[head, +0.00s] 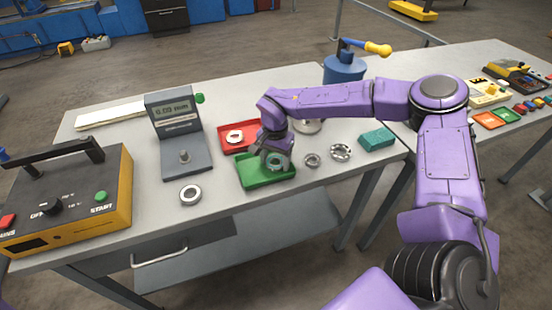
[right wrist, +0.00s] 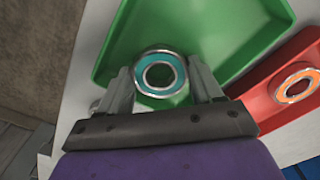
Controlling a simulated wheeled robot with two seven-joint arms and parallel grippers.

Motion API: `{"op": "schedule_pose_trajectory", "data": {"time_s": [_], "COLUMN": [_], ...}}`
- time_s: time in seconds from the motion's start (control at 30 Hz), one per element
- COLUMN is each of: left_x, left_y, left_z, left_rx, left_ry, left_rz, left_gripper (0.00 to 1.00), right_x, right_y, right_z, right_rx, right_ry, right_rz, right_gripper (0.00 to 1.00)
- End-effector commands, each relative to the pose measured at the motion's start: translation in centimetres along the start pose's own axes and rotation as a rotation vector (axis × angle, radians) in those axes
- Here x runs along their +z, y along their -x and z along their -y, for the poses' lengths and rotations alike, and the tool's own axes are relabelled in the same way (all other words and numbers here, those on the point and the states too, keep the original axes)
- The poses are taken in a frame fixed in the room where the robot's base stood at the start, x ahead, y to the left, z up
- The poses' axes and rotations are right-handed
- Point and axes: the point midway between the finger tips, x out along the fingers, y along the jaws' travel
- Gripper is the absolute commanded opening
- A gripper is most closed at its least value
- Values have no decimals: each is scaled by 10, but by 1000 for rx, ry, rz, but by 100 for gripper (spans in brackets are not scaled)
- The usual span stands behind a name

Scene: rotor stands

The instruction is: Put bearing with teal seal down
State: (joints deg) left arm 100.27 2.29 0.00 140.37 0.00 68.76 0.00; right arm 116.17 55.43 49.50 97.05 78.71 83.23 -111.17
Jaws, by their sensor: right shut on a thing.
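The bearing with teal seal (right wrist: 160,57) is a steel ring with a teal face, and it shows in the head view (head: 281,163). My right gripper (head: 275,158) is shut on it, with one finger on each side in the right wrist view (right wrist: 162,85). The gripper points down over the green tray (head: 262,183), which also fills the upper right wrist view (right wrist: 230,25). The bearing is over or in the tray; I cannot tell whether it touches the floor. My left gripper is not in view.
A red tray (head: 228,146) holding an orange-sealed bearing (head: 235,136) adjoins behind. Loose bearings (head: 312,160), (head: 341,152) and a teal block (head: 377,138) lie right. A grey gauge (head: 185,152), another bearing (head: 190,195) and a yellow-black heater (head: 75,200) are left. The table's front edge is close.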

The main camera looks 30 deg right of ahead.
Motion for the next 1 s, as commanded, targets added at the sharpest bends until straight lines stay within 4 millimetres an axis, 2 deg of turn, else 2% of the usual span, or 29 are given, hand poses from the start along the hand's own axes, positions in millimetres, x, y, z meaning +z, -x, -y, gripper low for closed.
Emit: {"op": "schedule_pose_trajectory", "data": {"time_s": [0.03,0.3,0.33,0.87,1.0], "left_x": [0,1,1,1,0], "left_y": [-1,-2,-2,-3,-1], "left_z": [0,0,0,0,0], "left_rx": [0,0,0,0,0], "left_ry": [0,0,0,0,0], "left_rz": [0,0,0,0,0], "left_gripper": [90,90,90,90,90], "right_x": [2,4,4,5,4], "right_y": [-6,-15,-16,-17,-1], "right_z": [-2,-3,-4,-5,-5], "right_rx": [8,15,17,19,18], "right_ry": [1,4,4,1,-1], "right_rz": [4,9,10,14,13], "right_gripper": [34,34,75,76,76]}}
